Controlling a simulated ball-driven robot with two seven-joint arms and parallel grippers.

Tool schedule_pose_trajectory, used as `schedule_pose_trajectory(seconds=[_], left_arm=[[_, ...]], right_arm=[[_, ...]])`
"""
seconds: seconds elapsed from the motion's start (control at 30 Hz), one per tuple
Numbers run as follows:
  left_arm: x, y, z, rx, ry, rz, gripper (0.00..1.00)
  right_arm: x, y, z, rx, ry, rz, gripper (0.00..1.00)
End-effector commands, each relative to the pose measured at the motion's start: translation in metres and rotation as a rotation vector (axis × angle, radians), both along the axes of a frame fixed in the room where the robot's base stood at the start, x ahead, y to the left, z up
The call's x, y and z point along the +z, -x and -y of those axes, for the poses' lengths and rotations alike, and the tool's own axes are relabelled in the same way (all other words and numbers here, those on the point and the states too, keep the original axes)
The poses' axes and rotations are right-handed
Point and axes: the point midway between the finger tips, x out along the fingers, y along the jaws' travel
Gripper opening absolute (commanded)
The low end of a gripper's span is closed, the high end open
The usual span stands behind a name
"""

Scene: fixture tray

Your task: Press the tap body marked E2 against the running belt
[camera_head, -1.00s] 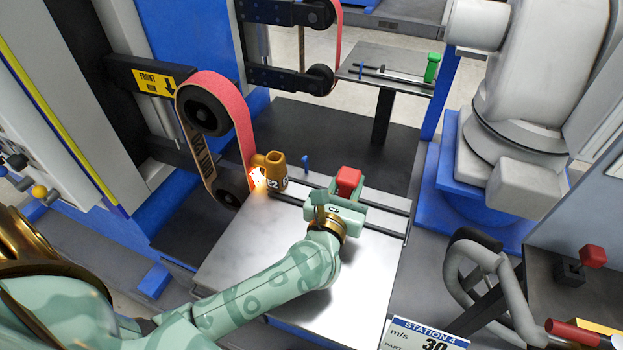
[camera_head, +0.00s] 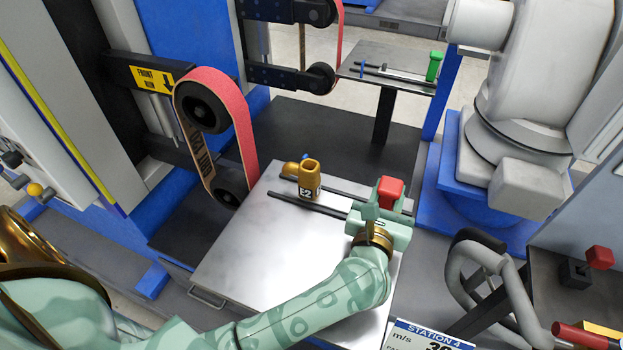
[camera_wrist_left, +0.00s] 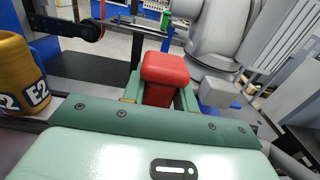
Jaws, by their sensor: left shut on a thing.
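The brass-coloured tap body (camera_head: 309,180) marked E2 stands upright on the rails of the metal table (camera_head: 250,245), with its spout toward the belt. A gap separates it from the pink-red belt (camera_head: 244,130). The tap body also shows at the left edge of the left wrist view (camera_wrist_left: 20,75), partly cut off. My left gripper (camera_head: 385,200) is shut on a red block-shaped handle (camera_head: 390,189) at the right part of the rails. The handle shows between the fingers in the left wrist view (camera_wrist_left: 163,75). My right gripper is not in view.
A second belt unit (camera_head: 290,78) and a small table (camera_head: 390,68) with a green handle (camera_head: 433,66) stand behind. A white robot arm (camera_head: 520,130) stands at the right. A sign reading STATION 4 (camera_head: 430,336) is at the front. The table's front left is clear.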

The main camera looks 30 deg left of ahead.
Motion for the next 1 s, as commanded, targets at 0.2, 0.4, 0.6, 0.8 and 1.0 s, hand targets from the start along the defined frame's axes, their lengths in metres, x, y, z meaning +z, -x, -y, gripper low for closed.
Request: schedule_pose_trajectory(seconds=[0.2, 0.4, 0.6, 0.8, 1.0], left_arm=[[-0.0030, -0.0008, 0.0086, -0.002, 0.001, -0.006, 0.00], [-0.0027, -0.0007, 0.0086, -0.003, 0.001, -0.006, 0.00], [-0.0014, -0.0018, 0.0120, -0.003, 0.001, -0.006, 0.00], [-0.0011, -0.0020, 0.0116, -0.002, 0.001, -0.005, 0.43], [-0.0001, -0.0022, 0.0112, -0.001, 0.001, -0.003, 0.54]], right_arm=[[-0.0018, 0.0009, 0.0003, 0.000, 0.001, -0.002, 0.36], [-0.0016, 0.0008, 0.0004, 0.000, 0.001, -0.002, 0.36], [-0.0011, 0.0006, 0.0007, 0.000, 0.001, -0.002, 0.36], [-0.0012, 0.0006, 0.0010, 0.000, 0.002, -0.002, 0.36], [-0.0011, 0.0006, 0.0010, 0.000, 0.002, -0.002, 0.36]])
